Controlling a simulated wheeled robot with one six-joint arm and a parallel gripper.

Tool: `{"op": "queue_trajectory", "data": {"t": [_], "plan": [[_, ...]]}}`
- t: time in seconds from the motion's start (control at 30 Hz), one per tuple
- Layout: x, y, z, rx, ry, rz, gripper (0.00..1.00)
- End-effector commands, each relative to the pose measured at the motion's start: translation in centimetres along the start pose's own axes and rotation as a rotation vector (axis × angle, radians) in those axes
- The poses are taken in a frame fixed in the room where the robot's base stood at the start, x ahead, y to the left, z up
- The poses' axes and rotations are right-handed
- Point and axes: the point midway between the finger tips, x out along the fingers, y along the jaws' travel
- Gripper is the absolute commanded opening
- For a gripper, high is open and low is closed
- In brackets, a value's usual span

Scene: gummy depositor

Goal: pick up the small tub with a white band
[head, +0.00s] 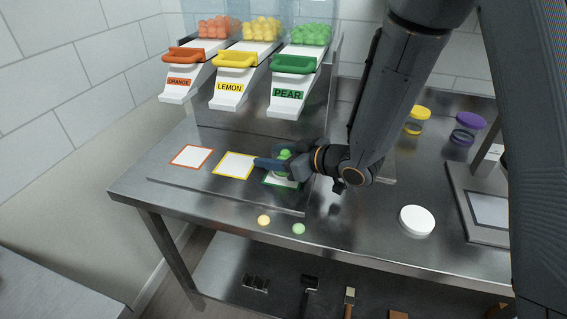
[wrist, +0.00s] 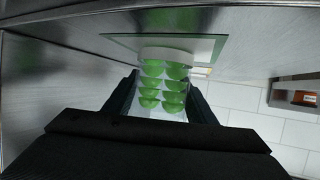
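A small clear tub (wrist: 163,95) holding several green gummies is between the two fingers of my gripper (wrist: 161,78) in the wrist view. A white band (wrist: 168,54) runs across its end by the green-bordered pad. In the head view the tub (head: 284,154) stands on the green-bordered pad (head: 278,182) below the PEAR chute, partly hidden by my gripper (head: 264,163). The fingers reach in from the right, along both sides of the tub. I cannot tell whether they touch it.
ORANGE, LEMON and PEAR chutes (head: 287,97) hang above the pads. Orange (head: 192,156) and yellow (head: 236,165) pads are bare. Two loose gummies (head: 264,220) lie at the front edge. A white disc (head: 416,221), yellow-lidded tub (head: 417,120) and purple-lidded tub (head: 467,127) stand to the right.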

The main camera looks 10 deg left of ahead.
Motion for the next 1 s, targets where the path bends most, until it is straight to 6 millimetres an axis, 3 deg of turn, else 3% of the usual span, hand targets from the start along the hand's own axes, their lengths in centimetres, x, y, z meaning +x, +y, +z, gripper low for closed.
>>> {"op": "queue_trajectory", "data": {"t": [0.03,0.1,0.17,0.67,1.0], "plan": [[0.0,0.0,0.0,0.000,0.000,0.000,0.42],[0.0,0.0,0.0,0.000,0.000,0.000,0.30],[0.0,0.0,0.0,0.000,0.000,0.000,0.24],[-0.4,-0.4,-0.8,-0.001,0.002,-0.001,0.24],[-2.4,-0.3,-5.6,-0.004,0.003,0.000,0.24]]}}
